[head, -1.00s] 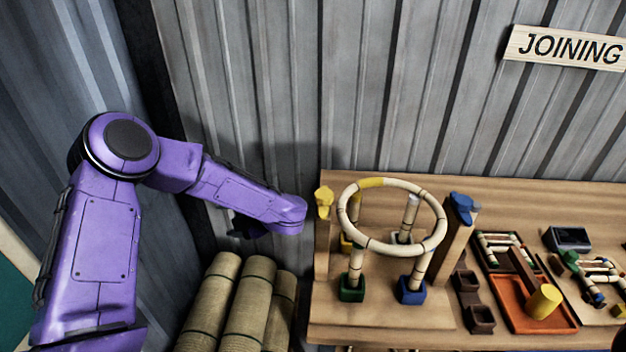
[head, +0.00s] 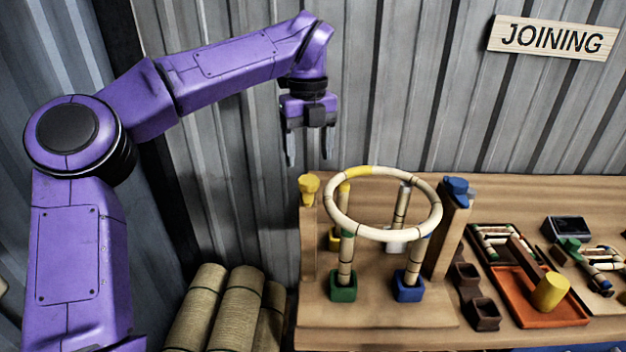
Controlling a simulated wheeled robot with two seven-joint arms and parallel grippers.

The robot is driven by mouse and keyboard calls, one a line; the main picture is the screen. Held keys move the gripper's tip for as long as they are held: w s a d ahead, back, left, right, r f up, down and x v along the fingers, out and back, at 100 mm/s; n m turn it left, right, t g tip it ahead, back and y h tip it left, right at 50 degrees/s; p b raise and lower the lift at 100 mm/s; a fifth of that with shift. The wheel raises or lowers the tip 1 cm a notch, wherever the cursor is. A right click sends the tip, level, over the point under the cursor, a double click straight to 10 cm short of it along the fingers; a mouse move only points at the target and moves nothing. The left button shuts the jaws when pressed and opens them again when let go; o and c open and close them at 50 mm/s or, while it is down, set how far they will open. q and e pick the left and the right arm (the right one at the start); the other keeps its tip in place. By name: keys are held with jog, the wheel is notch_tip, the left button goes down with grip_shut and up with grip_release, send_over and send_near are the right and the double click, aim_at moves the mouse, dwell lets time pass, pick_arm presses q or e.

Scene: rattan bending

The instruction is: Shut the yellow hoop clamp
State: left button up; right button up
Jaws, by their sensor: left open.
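The yellow hoop clamp (head: 309,187) sits on top of a wooden post at the left of the bench, beside the left rim of the hoop. It is small here, and I cannot tell whether it is open or shut. The rattan hoop (head: 437,220) rests level on upright poles and has a yellow band (head: 358,171) at its back. My left gripper (head: 308,158) is open and empty, fingers pointing down, in the air above the yellow clamp and apart from it. My right gripper is not in view.
A blue clamp (head: 458,187) tops a wooden post right of the hoop. The poles stand in coloured sockets, one green (head: 343,288) and one blue (head: 408,286). An orange tray (head: 520,308) with a yellow cylinder (head: 550,292) lies further right. Rattan rolls (head: 228,310) stand at lower left.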

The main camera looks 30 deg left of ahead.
aim_at(307, 179)
pick_arm(q)
notch_tip(307, 179, down, 6)
jog(key=c, duration=1.1)
jog(key=shift+o, duration=0.2)
jog(key=shift+m+p, duration=0.3)
jog(key=shift+p, duration=0.05)
jog(key=m+p, duration=0.2)
jog(key=m, duration=0.1)
jog(key=shift+r+m, duration=0.2)
jog(key=shift+m, duration=0.1)
jog(key=m+p, duration=0.3)
jog(key=m, duration=0.1)
jog(key=shift+a+m, duration=0.1)
jog(key=shift+m, duration=0.2)
jog(key=m+p, duration=0.5)
jog(key=shift+a+r, duration=0.1)
jog(key=shift+m+p, duration=1.25)
jog(key=shift+m, duration=0.75)
jog(key=shift+f, duration=0.2)
